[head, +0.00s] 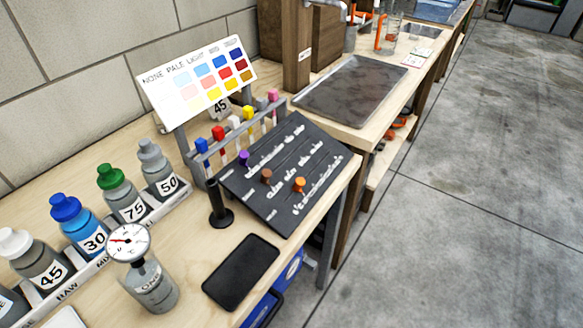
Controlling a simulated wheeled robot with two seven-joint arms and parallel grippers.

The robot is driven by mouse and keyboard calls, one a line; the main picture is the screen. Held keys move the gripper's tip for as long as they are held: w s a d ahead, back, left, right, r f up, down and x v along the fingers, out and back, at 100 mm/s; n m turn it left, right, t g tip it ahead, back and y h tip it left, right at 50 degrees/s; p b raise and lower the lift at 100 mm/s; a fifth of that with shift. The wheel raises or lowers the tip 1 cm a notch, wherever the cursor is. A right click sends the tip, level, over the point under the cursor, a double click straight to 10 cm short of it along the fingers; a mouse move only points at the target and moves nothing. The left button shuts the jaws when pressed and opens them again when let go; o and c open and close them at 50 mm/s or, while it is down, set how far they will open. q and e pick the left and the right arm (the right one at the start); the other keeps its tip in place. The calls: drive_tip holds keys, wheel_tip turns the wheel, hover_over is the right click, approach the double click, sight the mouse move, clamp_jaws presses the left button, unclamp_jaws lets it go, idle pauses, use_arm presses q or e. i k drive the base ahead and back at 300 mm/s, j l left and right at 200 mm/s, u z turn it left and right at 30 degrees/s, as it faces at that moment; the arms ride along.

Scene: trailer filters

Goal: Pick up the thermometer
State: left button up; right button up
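The thermometer (128,242) has a round white dial with a red needle. It stands upright at the front left of the wooden bench. Neither of my grippers is in view.
A rack of numbered bottles (121,203) stands behind the thermometer. A black flat slab (241,271) lies to its right. A dark sloped board (283,172) with coloured knobs, a tube rack (202,147) and a colour chart (200,80) stand further back. Open floor is at right.

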sight(129, 243)
drive_tip(key=k+j+u, duration=0.1)
drive_tip(key=u, duration=0.35)
drive_tip(key=j+u, duration=0.2)
drive_tip(key=u, duration=0.25)
